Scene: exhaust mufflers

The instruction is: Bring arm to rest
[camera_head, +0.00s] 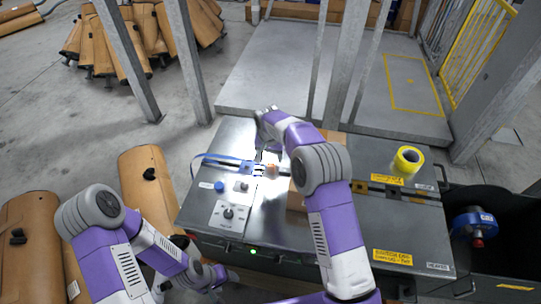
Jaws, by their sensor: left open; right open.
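My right arm reaches over the metal workbench (330,248), bends at the elbow and points down. Its gripper (264,166) is open, low over the bench top, beside a blue strap-like part (222,160) and a small orange-brown piece (272,170). I cannot tell whether it touches them. My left arm is folded at the left, in front of the bench. Its gripper (222,276) is open, low by the bench's front side, small and partly hard to make out. I see nothing held in either gripper.
A brown muffler (146,185) stands left of the bench, another (30,240) further left. A yellow tape roll (406,161) sits on the bench's right part. A dark bin (505,262) with a blue-capped part (474,224) is at right. Grey posts (186,60) rise behind.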

